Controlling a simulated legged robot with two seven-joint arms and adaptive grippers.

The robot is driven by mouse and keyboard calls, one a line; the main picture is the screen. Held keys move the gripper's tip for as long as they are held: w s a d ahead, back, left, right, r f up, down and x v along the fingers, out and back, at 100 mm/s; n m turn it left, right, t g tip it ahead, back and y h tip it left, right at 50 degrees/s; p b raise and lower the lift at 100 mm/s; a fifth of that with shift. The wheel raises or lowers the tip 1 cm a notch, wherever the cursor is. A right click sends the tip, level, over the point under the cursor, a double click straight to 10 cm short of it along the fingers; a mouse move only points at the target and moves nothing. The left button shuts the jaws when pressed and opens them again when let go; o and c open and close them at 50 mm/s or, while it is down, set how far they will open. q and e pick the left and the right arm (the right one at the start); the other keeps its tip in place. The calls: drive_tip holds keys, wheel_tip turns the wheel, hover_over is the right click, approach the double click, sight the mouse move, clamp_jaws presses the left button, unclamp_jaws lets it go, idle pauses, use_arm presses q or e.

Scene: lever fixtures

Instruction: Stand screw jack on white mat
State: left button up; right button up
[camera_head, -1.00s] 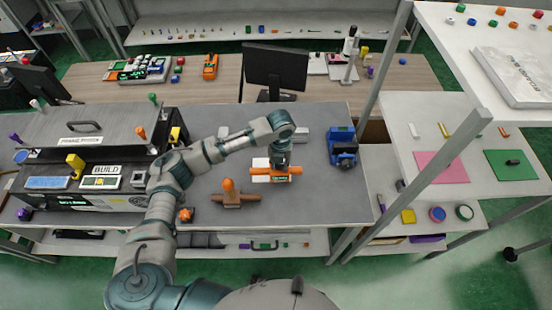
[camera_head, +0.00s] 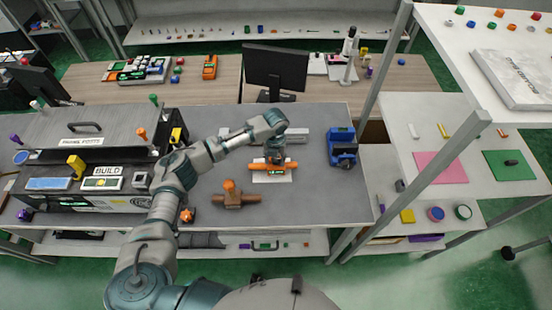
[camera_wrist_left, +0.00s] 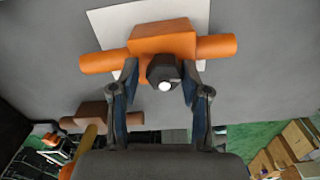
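The orange screw jack (camera_head: 267,167), a block with a round bar out each side and a dark hex post, is upright over the white mat (camera_head: 272,179). In the left wrist view the jack (camera_wrist_left: 160,40) covers the mat's middle, and the white mat (camera_wrist_left: 107,22) shows behind it. My left gripper (camera_head: 275,154) is above the jack. In the wrist view its fingers (camera_wrist_left: 160,72) are on both sides of the post and look shut on the jack. Whether the jack's base touches the mat is hidden. My right gripper is not in view.
A brown fixture (camera_head: 235,200) with an orange knob stands left of the mat and nearer me. A blue device (camera_head: 342,147) stands at the right of the grey table (camera_head: 310,195). A monitor (camera_head: 276,68) is behind. The table's front right is clear.

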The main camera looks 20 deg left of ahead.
use_arm(q)
drive_tip(key=shift+a, duration=0.25)
drive_tip(key=shift+d, duration=0.1)
wheel_tip(320, 180, up, 12)
drive_tip(key=shift+d+b, duration=0.3)
drive_tip(key=shift+b, duration=0.1)
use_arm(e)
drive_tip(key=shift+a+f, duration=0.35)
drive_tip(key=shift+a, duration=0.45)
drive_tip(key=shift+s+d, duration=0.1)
